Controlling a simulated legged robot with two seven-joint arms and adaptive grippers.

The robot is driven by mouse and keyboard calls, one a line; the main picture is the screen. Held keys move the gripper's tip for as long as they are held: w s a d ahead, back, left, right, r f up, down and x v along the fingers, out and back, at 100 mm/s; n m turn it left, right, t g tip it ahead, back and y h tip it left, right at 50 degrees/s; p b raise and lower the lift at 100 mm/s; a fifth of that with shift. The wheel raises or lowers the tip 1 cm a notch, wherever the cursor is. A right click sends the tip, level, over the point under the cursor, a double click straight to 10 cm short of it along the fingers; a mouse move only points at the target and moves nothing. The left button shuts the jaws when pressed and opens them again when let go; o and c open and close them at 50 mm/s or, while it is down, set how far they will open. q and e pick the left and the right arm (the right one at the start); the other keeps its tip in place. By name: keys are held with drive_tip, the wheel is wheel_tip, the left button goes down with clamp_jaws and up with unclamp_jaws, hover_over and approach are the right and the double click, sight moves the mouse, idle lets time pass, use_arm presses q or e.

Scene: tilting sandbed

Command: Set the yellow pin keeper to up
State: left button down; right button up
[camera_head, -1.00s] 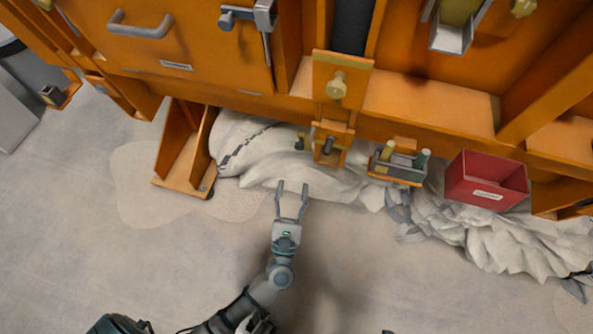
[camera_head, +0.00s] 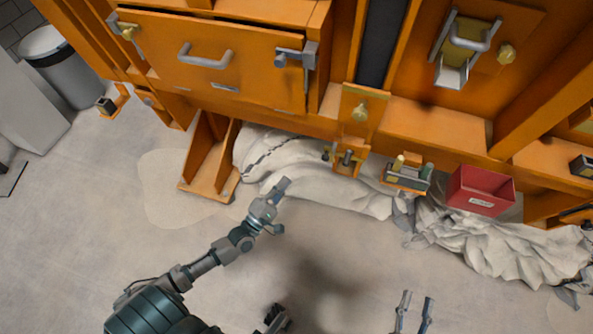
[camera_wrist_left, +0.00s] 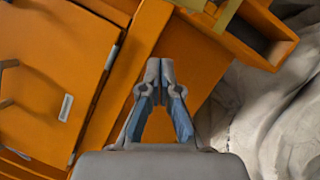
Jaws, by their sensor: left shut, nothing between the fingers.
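Several yellow fittings show in the head view, and I cannot tell for sure which is the pin keeper. One is a yellow knob (camera_head: 359,112) on an orange plate at the centre. Another is a yellow knob (camera_head: 506,53) at the upper right. A small yellow piece (camera_head: 127,32) sits on a grey latch at the upper left. My left gripper (camera_head: 282,184) is shut and empty, in front of the orange cabinet and apart from these fittings. Its closed fingertips also show in the left wrist view (camera_wrist_left: 160,66). My right gripper (camera_head: 416,299) is open and empty at the bottom edge.
The orange cabinet has a drawer front with a grey handle (camera_head: 205,60) and a grey latch (camera_head: 295,57). A red bin (camera_head: 481,190) and a small holder with pegs (camera_head: 405,178) stand along its lower edge. Pale bags (camera_head: 320,178) lie below. The near floor is clear.

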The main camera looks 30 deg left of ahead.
use_arm(q)
drive_tip(key=w+d+r, duration=0.4)
drive_tip(key=w+d, duration=0.1)
drive_tip(key=w, duration=0.4)
drive_tip(key=shift+r, duration=0.3)
use_arm(e)
drive_tip(key=shift+w+d+f, duration=0.15)
drive_tip(key=shift+d+f, duration=0.15)
drive_tip(key=shift+f, duration=0.1)
use_arm(q)
drive_tip(key=shift+w+r, duration=0.1)
use_arm(e)
drive_tip(key=shift+w, duration=0.1)
use_arm(q)
drive_tip(key=shift+d+r+m+p, duration=0.2)
drive_tip(key=shift+d+m+p, duration=0.25)
drive_tip(key=shift+p, duration=0.45)
use_arm(e)
wheel_tip(320, 180, down, 4)
drive_tip(key=g+h, duration=0.1)
drive_tip(key=g, duration=0.2)
drive_tip(key=shift+d+f+g, duration=0.1)
drive_tip(key=shift+d+g, duration=0.05)
drive_tip(key=shift+g, duration=0.25)
use_arm(q)
drive_tip(key=shift+f, duration=0.1)
